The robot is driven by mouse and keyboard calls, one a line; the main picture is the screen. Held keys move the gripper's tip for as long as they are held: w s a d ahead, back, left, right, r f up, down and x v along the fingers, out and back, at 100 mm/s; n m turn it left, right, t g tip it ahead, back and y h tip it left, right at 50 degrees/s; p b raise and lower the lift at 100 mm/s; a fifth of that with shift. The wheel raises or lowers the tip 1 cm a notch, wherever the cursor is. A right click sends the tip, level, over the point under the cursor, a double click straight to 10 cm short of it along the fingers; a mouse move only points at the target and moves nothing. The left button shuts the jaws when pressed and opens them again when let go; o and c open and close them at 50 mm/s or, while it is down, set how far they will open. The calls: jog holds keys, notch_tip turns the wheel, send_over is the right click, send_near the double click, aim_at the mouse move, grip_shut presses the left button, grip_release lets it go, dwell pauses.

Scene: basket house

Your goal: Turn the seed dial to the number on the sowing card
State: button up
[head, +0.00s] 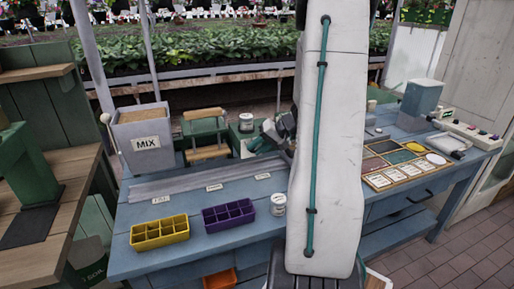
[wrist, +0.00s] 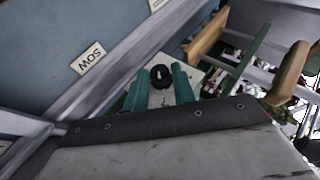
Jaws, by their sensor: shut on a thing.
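The seed dial (wrist: 161,75) is a small black round knob with a white mark, set on a pale plate in the wrist view. My gripper (wrist: 160,86) has its two teal fingers on either side of the knob, shut on it. In the head view my gripper (head: 262,141) is at the back of the blue bench, beside the green machine; the dial is hidden there. I cannot read any number around the dial. I cannot tell which card is the sowing card; several small cards lie in a wooden tray (head: 365,170) on the right, too small to read.
A yellow tray (head: 160,243) and a purple tray (head: 229,226) stand at the bench front, with a white jar (head: 278,204) beside them. A grey MIX hopper (head: 143,140) and a green stand (head: 205,128) are at the back left.

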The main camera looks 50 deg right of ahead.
dwell(0.6)
jog(key=o, duration=1)
jog(key=v, duration=0.7)
jog(key=shift+s+d+r, duration=0.1)
jog(key=shift+s, duration=0.25)
